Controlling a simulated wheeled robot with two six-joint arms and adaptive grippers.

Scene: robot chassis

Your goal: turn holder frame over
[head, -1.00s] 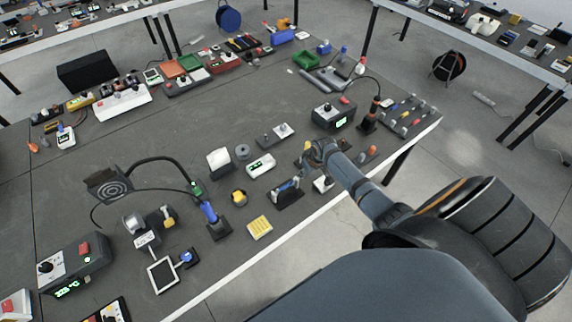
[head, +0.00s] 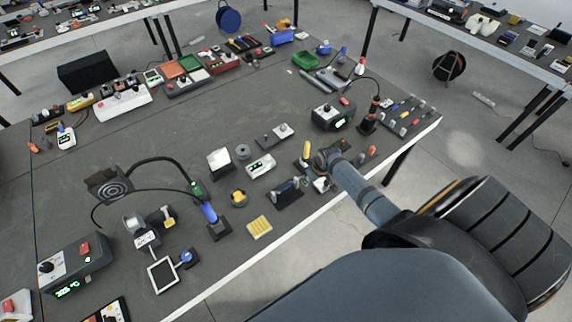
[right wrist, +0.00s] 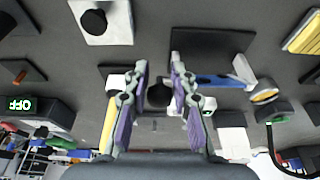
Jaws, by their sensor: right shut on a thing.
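My right gripper (head: 322,160) is low over the near right part of the bench. In the right wrist view its two fingers (right wrist: 160,66) stand a little apart, around a small dark round thing (right wrist: 158,95). The fingers hide part of it, and I cannot tell whether it belongs to the holder frame. A white plate with a black knob (right wrist: 122,30) lies close by; the head view shows a white piece (head: 321,185) just below the gripper. My left gripper is not in view.
A yellow upright piece (head: 306,148) stands just left of the gripper. A box with a green display (head: 332,117) is behind it. A yellow pad (head: 259,227) and a white-edged square frame (head: 163,275) lie farther left.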

